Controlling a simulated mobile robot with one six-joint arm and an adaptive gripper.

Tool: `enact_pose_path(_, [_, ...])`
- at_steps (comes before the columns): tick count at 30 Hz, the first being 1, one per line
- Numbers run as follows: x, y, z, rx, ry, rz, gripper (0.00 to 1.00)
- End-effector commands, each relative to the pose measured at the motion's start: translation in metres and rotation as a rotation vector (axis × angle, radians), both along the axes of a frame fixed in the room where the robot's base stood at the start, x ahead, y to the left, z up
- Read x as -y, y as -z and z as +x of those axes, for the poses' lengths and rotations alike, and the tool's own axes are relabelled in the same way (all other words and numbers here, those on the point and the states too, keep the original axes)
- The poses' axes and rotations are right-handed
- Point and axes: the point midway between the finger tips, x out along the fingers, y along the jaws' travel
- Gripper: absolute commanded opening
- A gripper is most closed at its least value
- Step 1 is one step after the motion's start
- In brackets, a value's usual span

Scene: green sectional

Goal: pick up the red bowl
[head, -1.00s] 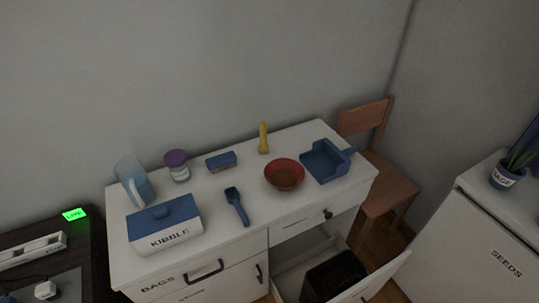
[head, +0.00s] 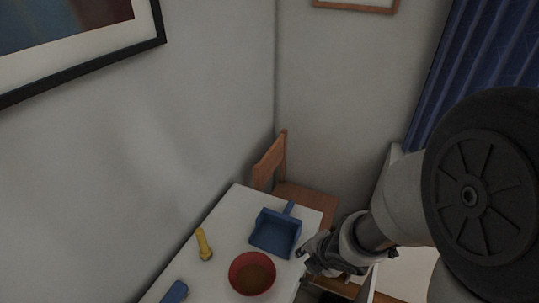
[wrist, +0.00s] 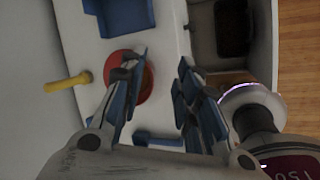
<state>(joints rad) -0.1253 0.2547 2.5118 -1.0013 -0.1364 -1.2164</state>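The red bowl (head: 252,280) stands upright on the white cabinet top, with something brown inside it. In the wrist view the bowl (wrist: 147,84) is partly hidden behind my left finger. My gripper (head: 312,258) is to the right of the bowl in the head view, near the cabinet's right edge. In the wrist view my gripper (wrist: 160,75) has its two blue-padded fingers apart with nothing held between them. The bowl lies towards the left finger, not centred between the fingers. I cannot tell the height gap to it.
A blue dustpan (head: 275,232) lies just behind the bowl. A wooden chair (head: 272,165) is beyond the cabinet. An open drawer (wrist: 205,50) holds a black item.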

Motion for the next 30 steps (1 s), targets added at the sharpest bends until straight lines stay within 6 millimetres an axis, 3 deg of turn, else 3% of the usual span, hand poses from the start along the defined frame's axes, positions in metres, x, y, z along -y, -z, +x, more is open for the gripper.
enact_pose_path(3, [-0.028, 0.021, -0.017, -0.032, -0.245, 0.005, 0.30])
enact_pose_path(9, [-0.049, 0.040, -0.029, -0.038, -0.416, 0.022, 0.30])
enact_pose_path(22, [-0.078, 0.123, -0.007, -0.040, -0.421, 0.022, 0.30])
enact_pose_path(30, [-0.088, 0.146, 0.002, -0.037, -0.419, 0.021, 0.30])
